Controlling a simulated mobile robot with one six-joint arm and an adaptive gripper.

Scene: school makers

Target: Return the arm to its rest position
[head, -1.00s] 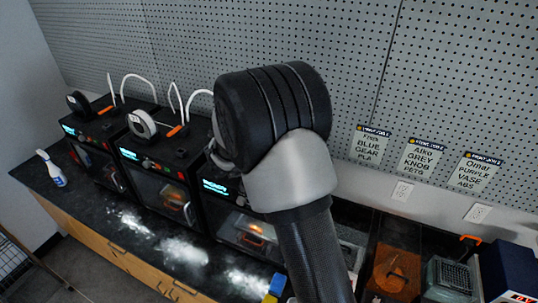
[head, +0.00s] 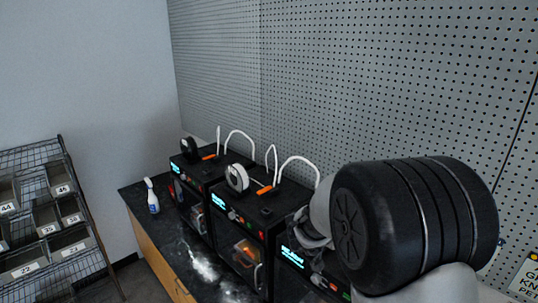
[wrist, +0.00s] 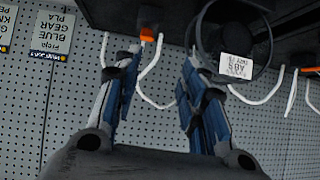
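My arm, with its large black joint and grey link, fills the lower right of the head view and hides part of the rightmost printer. My gripper (wrist: 160,85) shows in the wrist view with its two blue-padded fingers spread apart. It is open, and nothing is held between the fingers. The perforated wall panel (wrist: 80,100) is behind it. A black spool (wrist: 236,45) with a white label shows beyond the right finger. In the head view the fingers cannot be made out clearly.
Several black 3D printers (head: 240,225) stand along the dark counter (head: 182,248), with white tubes and spools on top. A spray bottle (head: 152,197) stands at the counter's left end. A wire rack with labelled bins (head: 45,215) is at the left. A pegboard (head: 350,80) rises behind.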

